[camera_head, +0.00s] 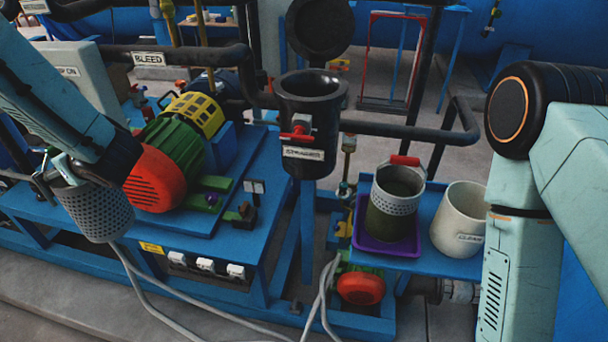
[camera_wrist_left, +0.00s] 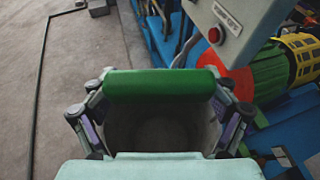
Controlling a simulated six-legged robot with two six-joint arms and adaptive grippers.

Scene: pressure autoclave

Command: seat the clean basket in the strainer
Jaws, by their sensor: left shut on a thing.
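My left gripper (camera_head: 60,172) is shut on the green handle (camera_wrist_left: 160,84) of a grey perforated basket (camera_head: 96,208). The basket hangs from it at the left, in front of the red motor end and apart from the strainer. In the left wrist view the handle lies between the fingers, with the basket's dark inside below it. The black strainer (camera_head: 312,133) stands open at the centre, its round lid (camera_head: 320,28) raised behind it. The part of its inside that shows is dark, with no basket visible. My right gripper is out of view.
A second basket (camera_head: 397,203) with a red handle and greenish lower part stands in a purple tray (camera_head: 378,247). A white bin (camera_head: 459,222) labelled CLEAN is beside it. A green motor with a red end (camera_head: 153,178) lies between the held basket and the strainer.

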